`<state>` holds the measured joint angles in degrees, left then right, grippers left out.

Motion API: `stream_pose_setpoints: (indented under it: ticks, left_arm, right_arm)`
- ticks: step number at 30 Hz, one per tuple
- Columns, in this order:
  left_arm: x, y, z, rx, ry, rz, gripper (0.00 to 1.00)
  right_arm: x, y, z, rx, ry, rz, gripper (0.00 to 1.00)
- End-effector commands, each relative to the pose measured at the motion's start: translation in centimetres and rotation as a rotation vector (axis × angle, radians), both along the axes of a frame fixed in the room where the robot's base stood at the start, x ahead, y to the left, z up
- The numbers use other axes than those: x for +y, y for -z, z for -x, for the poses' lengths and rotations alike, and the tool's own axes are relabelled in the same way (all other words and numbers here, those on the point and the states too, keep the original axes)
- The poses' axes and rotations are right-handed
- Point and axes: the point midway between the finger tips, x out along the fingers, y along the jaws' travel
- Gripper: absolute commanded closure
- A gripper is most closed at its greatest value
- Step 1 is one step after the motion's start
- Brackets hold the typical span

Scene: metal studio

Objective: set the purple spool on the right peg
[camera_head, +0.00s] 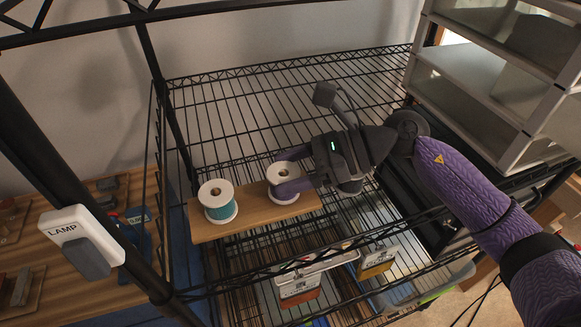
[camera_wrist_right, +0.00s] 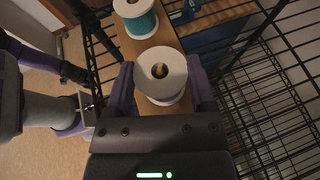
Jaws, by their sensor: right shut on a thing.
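The purple spool (camera_head: 284,173) has white end discs and stands upright at the right part of a wooden board (camera_head: 240,222). My right gripper (camera_head: 287,183) is shut on it, one finger on each side, as the wrist view of the spool (camera_wrist_right: 160,72) shows. A teal spool (camera_head: 218,202) stands upright on the board's left part. My left gripper is not in view.
The board lies on a black wire shelf (camera_head: 260,110). A shelf post (camera_head: 85,165) and a white LAMP switch (camera_head: 80,240) are at the left. The shelf behind the board is clear.

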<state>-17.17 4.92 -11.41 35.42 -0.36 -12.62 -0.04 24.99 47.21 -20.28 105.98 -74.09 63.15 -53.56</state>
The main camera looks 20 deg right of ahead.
Motion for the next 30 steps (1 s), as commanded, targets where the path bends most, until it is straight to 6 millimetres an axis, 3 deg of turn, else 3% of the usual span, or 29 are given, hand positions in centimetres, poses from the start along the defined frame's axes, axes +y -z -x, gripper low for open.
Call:
stream_pose_setpoints:
  ticks: [6,7,8,17,30]
  left_arm:
    - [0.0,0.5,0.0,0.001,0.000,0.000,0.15]
    - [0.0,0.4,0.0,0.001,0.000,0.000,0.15]
    - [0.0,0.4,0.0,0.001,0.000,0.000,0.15]
    - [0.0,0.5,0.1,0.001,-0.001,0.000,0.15]
    - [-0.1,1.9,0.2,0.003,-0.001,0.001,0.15]
  right_arm:
    - [0.0,0.5,0.0,0.000,0.000,0.000,0.86]
    - [0.0,0.4,0.0,0.000,0.000,0.000,0.23]
    - [0.0,0.4,0.0,0.000,0.000,0.000,0.17]
    - [-0.2,0.4,0.0,0.000,0.000,0.001,0.15]
    - [-4.5,-1.3,1.1,0.001,0.002,0.003,0.15]
